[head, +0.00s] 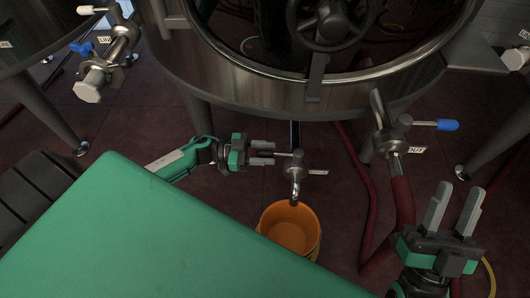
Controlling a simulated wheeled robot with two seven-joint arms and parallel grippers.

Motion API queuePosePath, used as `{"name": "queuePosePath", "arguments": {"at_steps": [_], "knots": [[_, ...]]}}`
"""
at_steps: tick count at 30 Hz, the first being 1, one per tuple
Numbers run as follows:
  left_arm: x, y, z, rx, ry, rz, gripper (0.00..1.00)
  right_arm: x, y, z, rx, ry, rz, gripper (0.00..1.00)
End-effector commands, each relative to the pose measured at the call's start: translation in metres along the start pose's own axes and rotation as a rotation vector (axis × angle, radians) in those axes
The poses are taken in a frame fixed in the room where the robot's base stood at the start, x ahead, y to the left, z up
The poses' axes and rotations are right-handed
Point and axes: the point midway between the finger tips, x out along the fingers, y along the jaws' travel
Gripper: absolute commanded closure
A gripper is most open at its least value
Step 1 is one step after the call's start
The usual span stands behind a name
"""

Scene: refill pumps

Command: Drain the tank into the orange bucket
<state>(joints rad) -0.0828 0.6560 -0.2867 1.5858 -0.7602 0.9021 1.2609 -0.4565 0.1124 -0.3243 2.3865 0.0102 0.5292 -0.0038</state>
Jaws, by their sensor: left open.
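The steel tank (230,78) fills the top middle of the head view. Its small drain valve (297,168) hangs below the rim, with a downturned spout and a thin handle (285,154) pointing left. The orange bucket (290,228) stands on the floor under the spout and looks empty. My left gripper (274,153) is open, its fingers reaching right to the valve handle; whether they touch it I cannot tell. My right gripper (453,212) is open and empty at the lower right, fingers pointing up, away from the bucket.
A blue-handled valve (392,133) with a red hose (403,200) hangs right of the drain valve. Another tank with valves (105,65) stands at the upper left. Red hoses (368,200) lie on the floor right of the bucket. A tank leg (197,115) stands behind my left arm.

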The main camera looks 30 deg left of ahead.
Motion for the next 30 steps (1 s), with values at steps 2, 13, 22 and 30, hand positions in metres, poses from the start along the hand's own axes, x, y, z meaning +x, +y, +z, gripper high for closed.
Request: {"name": "queuePosePath", "arguments": {"at_steps": [2,13,22,30], "knots": [[0.0,0.0,0.0,0.0,0.0,0.0,0.57,0.0,0.0,0.0,0.0,0.001,0.0,0.64],[0.0,0.0,0.0,0.0,0.0,0.0,1.0,0.0,0.0,0.0,0.0,-0.001,0.001,0.64],[0.0,0.001,-0.001,0.0,0.0,-0.006,1.0,0.002,0.0,0.002,0.003,-0.022,0.002,0.64],[0.004,0.005,-0.002,-0.002,-0.001,-0.045,1.0,-0.019,-0.009,0.046,0.041,-0.304,0.011,0.64]]}}
